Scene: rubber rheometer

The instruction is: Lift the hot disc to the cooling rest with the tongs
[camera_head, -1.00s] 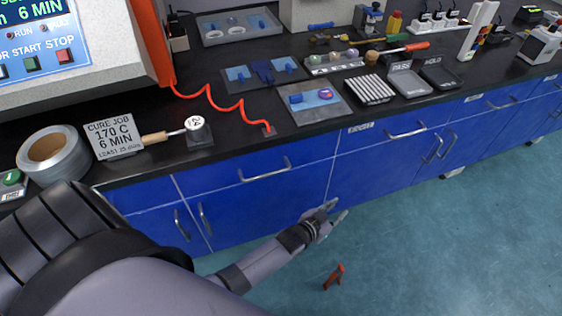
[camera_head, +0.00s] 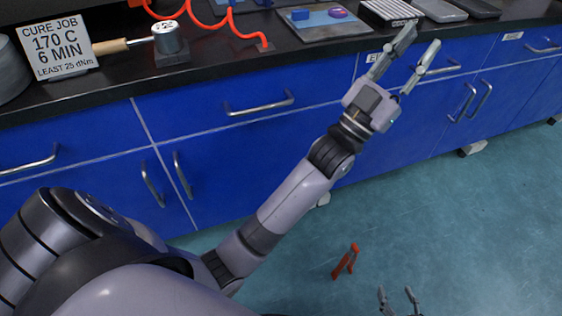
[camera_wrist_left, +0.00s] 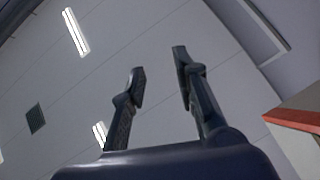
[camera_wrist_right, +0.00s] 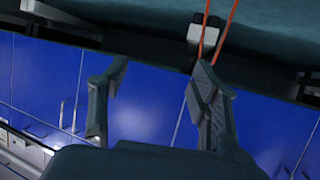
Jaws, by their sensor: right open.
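Two orange-red bars (camera_wrist_right: 213,35) show beyond the fingers in the right wrist view. My left gripper (camera_head: 421,42) is open and empty, raised before the bench front; its wrist view (camera_wrist_left: 158,62) shows only the ceiling and walls between the fingers. My right gripper (camera_head: 397,292) is open and empty, low at the bottom edge of the head view. A small purple piece (camera_head: 338,13) lies on a grey-blue mat. I cannot tell which thing is the hot disc.
A ribbed metal rack (camera_head: 390,10) stands right of the mat (camera_head: 325,29). Blue cabinets with protruding handles (camera_head: 258,103) front the bench. The floor (camera_head: 470,230) is largely clear.

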